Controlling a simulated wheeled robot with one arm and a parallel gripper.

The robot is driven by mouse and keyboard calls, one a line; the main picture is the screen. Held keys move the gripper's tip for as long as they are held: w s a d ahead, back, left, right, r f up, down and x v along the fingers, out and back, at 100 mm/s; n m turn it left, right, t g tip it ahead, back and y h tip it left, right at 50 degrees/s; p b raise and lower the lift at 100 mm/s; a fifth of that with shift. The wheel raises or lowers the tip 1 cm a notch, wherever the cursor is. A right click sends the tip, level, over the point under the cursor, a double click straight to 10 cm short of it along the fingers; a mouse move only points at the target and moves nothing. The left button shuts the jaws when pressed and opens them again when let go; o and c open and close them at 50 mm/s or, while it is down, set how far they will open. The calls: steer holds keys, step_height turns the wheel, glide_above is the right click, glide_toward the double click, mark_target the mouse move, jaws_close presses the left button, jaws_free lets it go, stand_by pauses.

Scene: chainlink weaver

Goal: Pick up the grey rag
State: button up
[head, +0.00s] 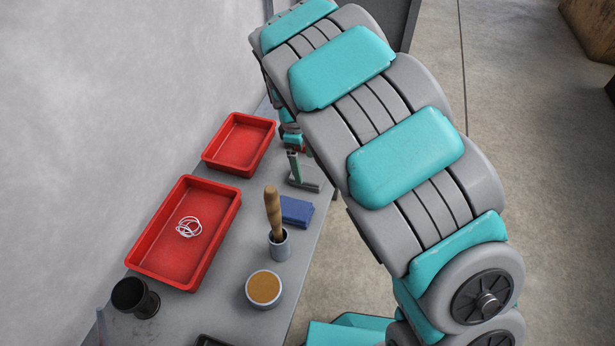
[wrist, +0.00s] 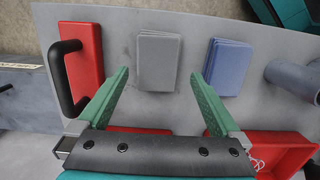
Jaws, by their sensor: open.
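The grey rag (wrist: 157,62) is a folded flat rectangle lying on the grey bench, seen in the wrist view ahead of my gripper. My gripper (wrist: 160,76) is open, with its green fingers spread to the left and right of the rag's near part. Nothing is between the fingers in their grip. How high the fingertips are above the bench I cannot tell. In the head view a green finger of my gripper (head: 294,166) shows by the grey rag (head: 313,184), which is partly hidden by the gripper and arm.
A folded blue rag (wrist: 228,66) lies just right of the grey one. A red block with a black handle (wrist: 86,60) is at left. A cup with a wooden-handled tool (head: 279,246), a bowl (head: 263,289), a black cup (head: 133,297) and red trays (head: 220,222) (head: 262,140) stand on the bench.

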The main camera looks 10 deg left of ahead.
mark_target(307, 173)
steer(key=f, duration=0.4)
steer(key=shift+w+d+f, duration=0.1)
steer(key=shift+d+f, duration=0.2)
steer(key=shift+d, duration=0.1)
steer(key=c, duration=1.2)
